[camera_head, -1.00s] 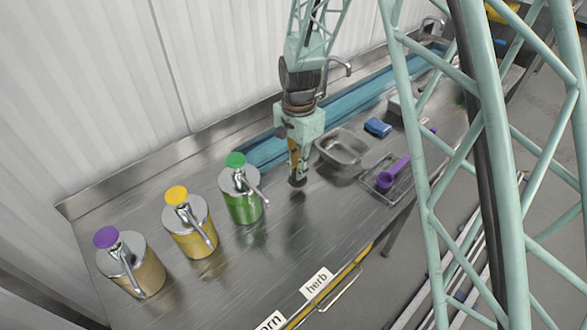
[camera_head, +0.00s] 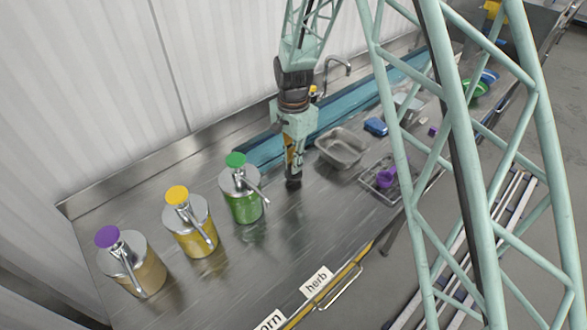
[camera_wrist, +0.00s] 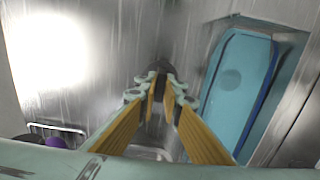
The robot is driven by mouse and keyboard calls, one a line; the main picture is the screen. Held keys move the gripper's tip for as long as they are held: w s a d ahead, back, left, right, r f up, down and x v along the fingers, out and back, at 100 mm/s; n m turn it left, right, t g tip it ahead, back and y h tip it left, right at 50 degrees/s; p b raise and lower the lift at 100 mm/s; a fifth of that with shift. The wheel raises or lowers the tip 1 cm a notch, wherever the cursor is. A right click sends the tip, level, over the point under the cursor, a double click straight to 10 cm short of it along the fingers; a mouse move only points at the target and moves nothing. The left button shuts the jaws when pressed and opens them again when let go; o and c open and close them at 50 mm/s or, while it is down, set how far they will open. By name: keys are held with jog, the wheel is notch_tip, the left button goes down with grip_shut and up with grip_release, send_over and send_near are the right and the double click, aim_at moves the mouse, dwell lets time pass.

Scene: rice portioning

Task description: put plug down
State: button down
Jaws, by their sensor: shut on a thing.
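My gripper (camera_head: 293,171) points down over the steel counter, between the green dispenser and the steel basin. It is shut on a small dark plug (camera_head: 293,184), which shows just under the fingertips. The plug is at or very close to the counter; I cannot tell whether it touches. In the wrist view my gripper's (camera_wrist: 163,95) yellow-lined fingers close around the dark plug (camera_wrist: 160,68), which they partly hide.
Dispensers with green (camera_head: 242,203), yellow (camera_head: 196,240) and purple (camera_head: 138,275) tops stand left. A steel basin (camera_head: 341,164), blue sponge (camera_head: 376,127) and wire rack (camera_head: 369,181) with a purple scoop (camera_head: 386,178) are right. A teal strip (camera_head: 345,112) runs behind.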

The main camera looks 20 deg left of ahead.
jog(key=shift+f, duration=1.05)
jog(key=shift+f, duration=0.15)
jog(key=c, duration=2.8)
grip_release()
jog(key=shift+r, duration=0.2)
jog(key=shift+r, duration=6)
